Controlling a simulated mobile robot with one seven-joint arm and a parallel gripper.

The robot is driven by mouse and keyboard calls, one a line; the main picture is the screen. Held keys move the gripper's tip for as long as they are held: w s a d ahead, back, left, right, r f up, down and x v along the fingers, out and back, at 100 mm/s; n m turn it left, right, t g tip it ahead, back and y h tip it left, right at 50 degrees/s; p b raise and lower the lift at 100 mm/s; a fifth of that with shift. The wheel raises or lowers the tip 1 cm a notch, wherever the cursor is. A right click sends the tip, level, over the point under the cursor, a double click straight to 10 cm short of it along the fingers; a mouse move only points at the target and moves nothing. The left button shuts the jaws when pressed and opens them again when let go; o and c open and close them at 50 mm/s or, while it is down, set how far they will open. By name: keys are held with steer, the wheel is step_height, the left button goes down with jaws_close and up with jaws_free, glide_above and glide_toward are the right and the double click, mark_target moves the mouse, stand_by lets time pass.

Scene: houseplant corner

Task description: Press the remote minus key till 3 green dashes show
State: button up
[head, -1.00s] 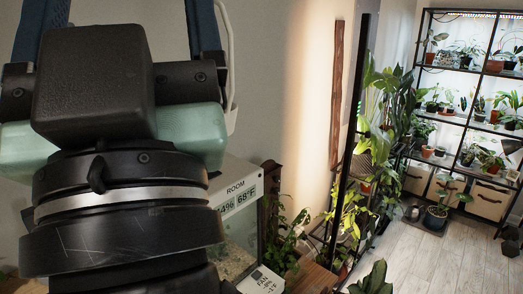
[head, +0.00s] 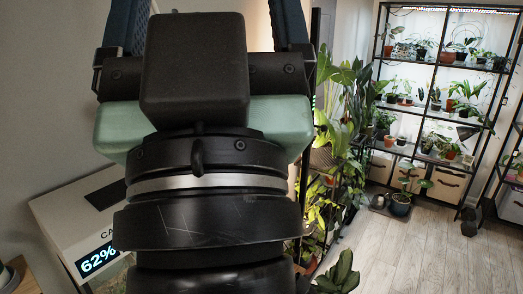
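My gripper (head: 212,28) is high in the foreground, pointing up and away. Its two dark blue fingers stand wide apart on either side of a black block, with nothing visible between them. The top edge cuts off their tips. A white cabinet (head: 66,214) stands at the lower left, partly behind my arm. A display on it (head: 99,260) reads 62%, with cut-off lettering starting "CA" above it.
Leafy plants (head: 337,120) stand right of my arm. A black shelf rack (head: 376,62) with potted plants stands at the back right. A potted plant (head: 400,203) is on the floor before it. The wooden floor (head: 400,262) is open at the lower right.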

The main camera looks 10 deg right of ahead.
jaws_close()
stand_by(0.3)
stand_by(1.3)
